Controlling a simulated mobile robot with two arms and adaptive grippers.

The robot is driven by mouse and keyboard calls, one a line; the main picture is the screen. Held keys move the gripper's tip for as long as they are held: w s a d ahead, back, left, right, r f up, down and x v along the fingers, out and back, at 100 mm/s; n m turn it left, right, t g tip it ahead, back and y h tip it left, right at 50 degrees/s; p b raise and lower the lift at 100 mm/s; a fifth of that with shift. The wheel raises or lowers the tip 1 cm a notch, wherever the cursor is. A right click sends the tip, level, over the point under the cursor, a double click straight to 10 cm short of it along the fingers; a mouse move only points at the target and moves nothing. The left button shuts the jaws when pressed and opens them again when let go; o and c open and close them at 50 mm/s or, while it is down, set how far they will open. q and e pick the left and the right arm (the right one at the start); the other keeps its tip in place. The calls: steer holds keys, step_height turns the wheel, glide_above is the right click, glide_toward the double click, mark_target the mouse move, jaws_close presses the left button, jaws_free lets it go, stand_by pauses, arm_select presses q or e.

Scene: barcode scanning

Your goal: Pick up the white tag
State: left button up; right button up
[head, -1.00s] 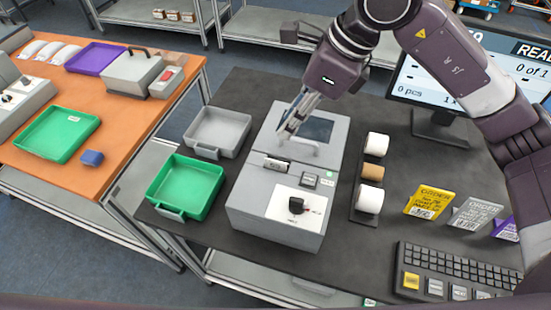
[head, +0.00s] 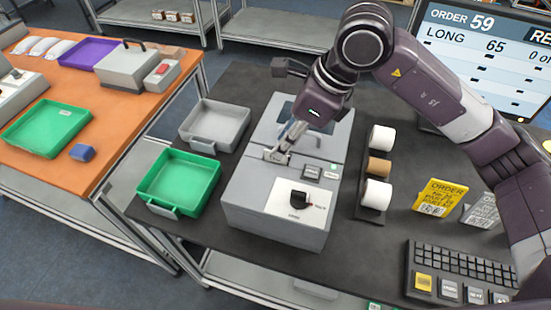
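The grey label printer (head: 243,196) stands mid-table with a black knob on its front panel. My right gripper (head: 277,156) points down at the slot in the printer's top, at or just above it. Its fingertips cover most of the slot, and I cannot tell whether they are open or closed. I cannot make out the white tag clearly; anything in the slot is largely hidden by the fingers. My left gripper is not in view.
A green tray (head: 180,176) and a grey tray (head: 219,118) lie left of the printer. Label rolls (head: 376,194) stand to its right. A yellow order card (head: 440,196), a keyboard (head: 459,273) and a monitor (head: 490,60) are further right.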

mark_target(276, 163)
steer(key=shift+p+x, duration=0.6)
steer(key=shift+x, duration=1.35)
steer(key=shift+s+d, duration=0.1)
steer(key=shift+d, duration=0.05)
jaws_close()
